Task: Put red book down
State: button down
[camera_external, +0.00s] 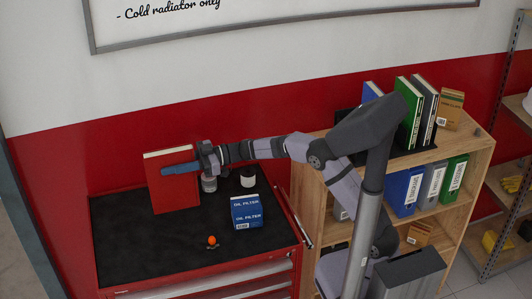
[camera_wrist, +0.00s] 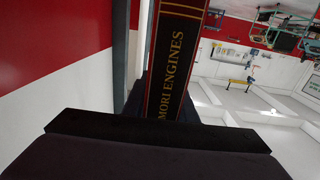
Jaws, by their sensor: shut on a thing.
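The red book (camera_external: 172,194) is upright over the left part of the black top (camera_external: 130,261) of a red tool cabinet. I cannot tell whether its lower edge touches the top. My gripper (camera_external: 181,168) is shut on it, with a blue-grey finger lying across the upper part of its cover. In the wrist view the book's dark spine (camera_wrist: 177,65) shows gold lettering reading "MORI ENGINES" and a red band. The dark gripper body hides the lower end of the spine there.
A blue oil filter box (camera_external: 246,212) and a small orange object (camera_external: 212,241) are nearer. A wooden shelf (camera_external: 458,207) with binders stands right. The front-left cabinet top is clear.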

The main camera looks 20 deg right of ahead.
jog(key=shift+f+p, duration=1)
jog(key=shift+f, duration=2.7)
jog(key=c, duration=1.4)
grip_release()
jog(key=shift+f, duration=0.15)
jog(key=shift+c, duration=0.2)
jog(key=b, duration=0.5)
send_near(174, 184)
jog(key=shift+w+d+f, duration=0.35)
jog(key=shift+w+d, duration=0.05)
jog(key=shift+d, duration=0.15)
jog(key=shift+w+d+f, duration=0.35)
jog(key=shift+w+d, duration=0.05)
jog(key=shift+d, duration=0.1)
